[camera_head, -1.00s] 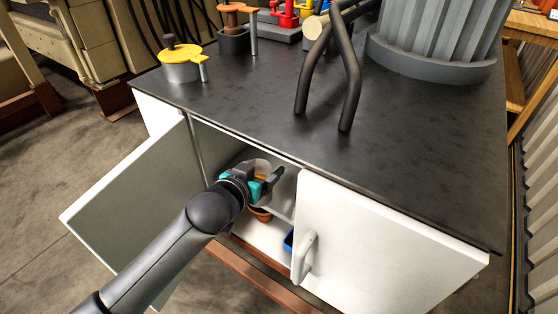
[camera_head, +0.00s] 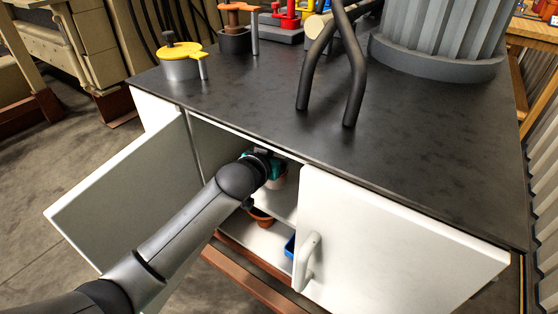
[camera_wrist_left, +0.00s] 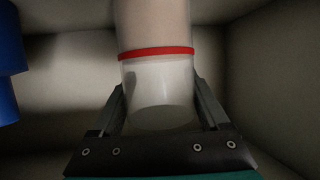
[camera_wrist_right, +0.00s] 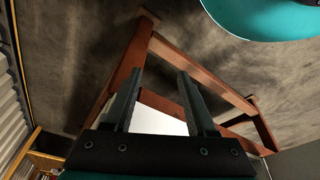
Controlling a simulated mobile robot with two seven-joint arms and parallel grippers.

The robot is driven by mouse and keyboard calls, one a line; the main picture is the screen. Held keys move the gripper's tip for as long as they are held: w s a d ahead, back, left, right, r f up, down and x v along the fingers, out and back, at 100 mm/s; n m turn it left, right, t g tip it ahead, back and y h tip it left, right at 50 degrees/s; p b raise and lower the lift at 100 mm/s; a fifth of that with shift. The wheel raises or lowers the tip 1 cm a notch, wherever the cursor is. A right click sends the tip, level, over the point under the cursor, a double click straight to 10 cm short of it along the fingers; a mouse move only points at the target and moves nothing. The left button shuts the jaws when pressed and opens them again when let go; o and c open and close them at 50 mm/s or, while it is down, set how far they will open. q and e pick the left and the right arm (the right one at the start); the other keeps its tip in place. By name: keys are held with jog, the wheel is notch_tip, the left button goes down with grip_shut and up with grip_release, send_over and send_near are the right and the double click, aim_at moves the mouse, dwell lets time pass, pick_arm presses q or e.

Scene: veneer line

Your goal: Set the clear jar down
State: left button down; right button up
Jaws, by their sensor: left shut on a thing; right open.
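The clear jar (camera_wrist_left: 160,95) is in the left wrist view, between the fingers of my left gripper (camera_wrist_left: 160,108). It looks pale and translucent, with a red band and a pinkish part beyond the band. My left gripper (camera_head: 272,168) is shut on it inside the open cabinet (camera_head: 206,140). In the head view the jar is mostly hidden by the gripper and the countertop edge. I cannot tell whether it touches the shelf. My right gripper (camera_wrist_right: 158,95) is open and empty in the right wrist view, outside the head view.
The left door (camera_head: 125,200) and right door (camera_head: 390,245) stand open around my left arm. A terracotta bowl (camera_head: 260,216) and a blue object (camera_head: 290,245) are lower in the cabinet. Another blue object (camera_wrist_left: 10,60) is left of the jar. The dark countertop (camera_head: 420,150) overhangs the opening.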

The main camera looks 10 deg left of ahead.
pick_arm(q)
jog(key=shift+f, duration=0.65)
pick_arm(e)
jog(key=shift+w+r, duration=0.4)
jog(key=shift+r, duration=0.45)
pick_arm(q)
jog(key=shift+f, duration=0.1)
grip_release()
pick_arm(e)
jog(key=shift+a, duration=0.1)
pick_arm(q)
jog(key=shift+s, duration=0.1)
jog(key=shift+s+r, duration=0.25)
jog(key=p+v, duration=0.4)
jog(key=v, duration=0.7)
jog(key=shift+s+p, duration=0.15)
jog(key=shift+p, duration=0.15)
pick_arm(e)
jog(key=s+d+f, duration=0.3)
jog(key=s+f, duration=0.2)
jog(key=f, duration=0.4)
jog(key=shift+g, duration=0.3)
